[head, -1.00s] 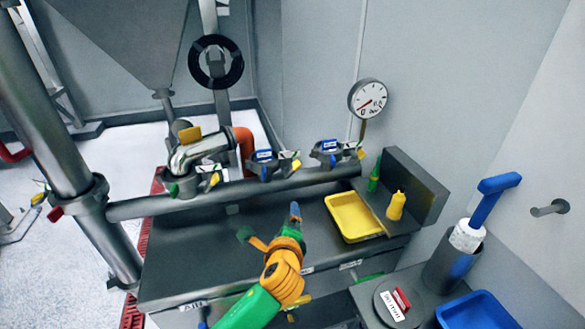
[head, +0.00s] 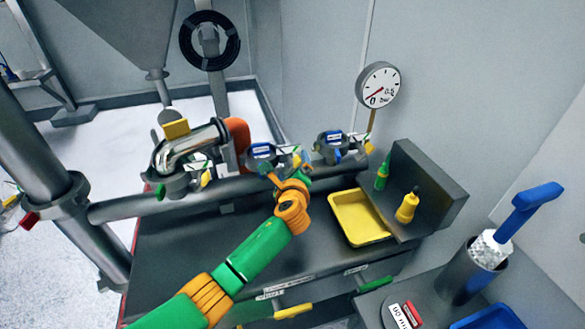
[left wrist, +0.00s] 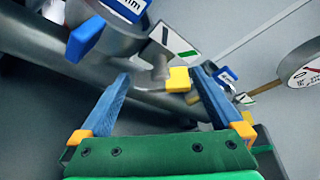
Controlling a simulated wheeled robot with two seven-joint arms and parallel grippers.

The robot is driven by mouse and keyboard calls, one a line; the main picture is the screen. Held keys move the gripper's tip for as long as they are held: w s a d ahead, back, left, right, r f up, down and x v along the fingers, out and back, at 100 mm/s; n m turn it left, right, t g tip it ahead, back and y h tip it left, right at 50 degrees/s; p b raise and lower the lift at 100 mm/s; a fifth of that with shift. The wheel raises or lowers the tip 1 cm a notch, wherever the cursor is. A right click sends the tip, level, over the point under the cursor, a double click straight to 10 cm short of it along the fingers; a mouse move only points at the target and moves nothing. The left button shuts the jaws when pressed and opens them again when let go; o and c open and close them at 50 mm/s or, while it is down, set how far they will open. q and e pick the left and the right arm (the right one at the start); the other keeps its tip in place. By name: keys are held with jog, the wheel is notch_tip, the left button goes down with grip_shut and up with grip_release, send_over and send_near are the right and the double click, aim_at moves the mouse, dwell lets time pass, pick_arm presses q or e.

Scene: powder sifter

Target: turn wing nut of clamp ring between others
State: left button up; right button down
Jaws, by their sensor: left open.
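Three clamp rings sit in a row along the grey pipe. The middle clamp ring (head: 262,157) has a blue-and-white label and a fitting with a yellow end on its right side. My left gripper (head: 289,174) is open just in front of its right side. In the left wrist view, my blue fingers (left wrist: 163,88) stand apart, with the yellow end of the wing nut (left wrist: 178,80) showing between them. I cannot tell whether they touch it. The left clamp ring (head: 178,182) is under a shiny elbow, and the right clamp ring (head: 331,147) is farther along. My right gripper is not in view.
A round gauge (head: 377,85) stands behind the right clamp ring and shows in the left wrist view (left wrist: 302,66). A yellow tray (head: 338,200), a yellow bottle (head: 407,207) and a green bottle (head: 382,174) are on the bench at right. The bench below the pipe looks clear.

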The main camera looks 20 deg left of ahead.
pick_arm(q)
jog(key=shift+s+d+r, duration=0.1)
jog(key=shift+s, duration=0.05)
jog(key=shift+s+r, duration=0.1)
jog(key=shift+s, duration=0.05)
jog(key=shift+c, duration=1.1)
jog(key=c, duration=1.1)
